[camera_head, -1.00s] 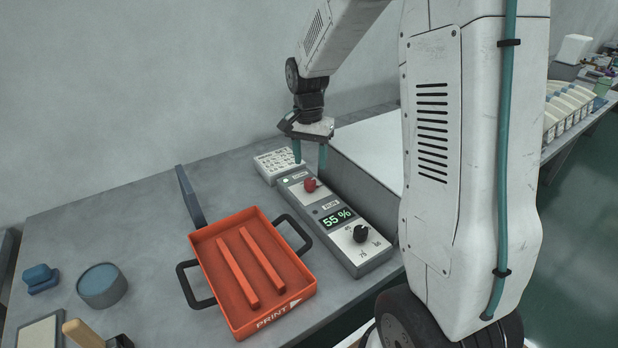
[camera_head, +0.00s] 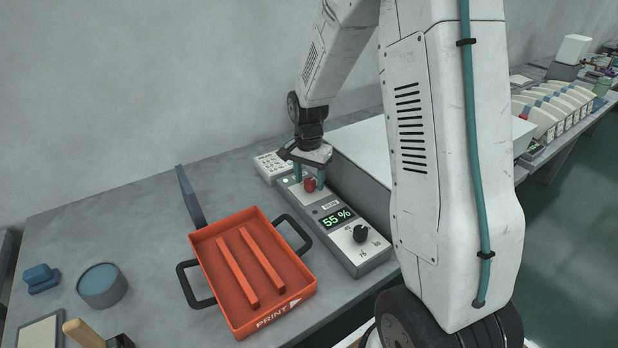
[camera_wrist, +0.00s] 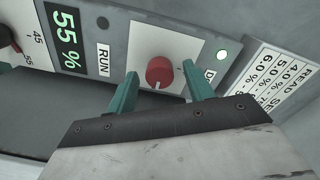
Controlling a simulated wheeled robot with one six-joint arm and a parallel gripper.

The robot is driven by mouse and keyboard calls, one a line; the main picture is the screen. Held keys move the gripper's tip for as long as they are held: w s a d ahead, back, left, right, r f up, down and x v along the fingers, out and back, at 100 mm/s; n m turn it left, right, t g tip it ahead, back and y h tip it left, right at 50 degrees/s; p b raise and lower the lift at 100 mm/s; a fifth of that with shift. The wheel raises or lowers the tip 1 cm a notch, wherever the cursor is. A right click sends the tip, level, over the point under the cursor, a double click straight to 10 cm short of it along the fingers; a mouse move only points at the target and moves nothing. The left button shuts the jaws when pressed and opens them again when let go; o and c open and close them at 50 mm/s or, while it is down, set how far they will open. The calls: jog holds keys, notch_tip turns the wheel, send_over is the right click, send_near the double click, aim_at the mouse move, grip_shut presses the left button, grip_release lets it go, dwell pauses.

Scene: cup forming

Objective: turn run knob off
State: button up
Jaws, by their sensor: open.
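The red run knob (camera_head: 310,185) sits on the far end of the grey control box (camera_head: 352,262). In the wrist view the red knob (camera_wrist: 159,72) is on a white plate beside the "RUN" label, with its pale pointer mark toward the gripper side.
The box display (camera_head: 337,218) reads 55 %. A black knob (camera_head: 360,233) is at the box's near end. An orange tray (camera_head: 199,243) with black handles stands left of the box.

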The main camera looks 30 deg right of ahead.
jog(key=c, duration=1)
jog(key=shift+n, duration=0.4)
jog(key=n, duration=0.3)
jog(key=shift+n, duration=0.4)
jog(key=n, duration=0.4)
jog(key=shift+n, duration=0.3)
jog(key=n, duration=0.4)
jog(key=shift+n, duration=2.3)
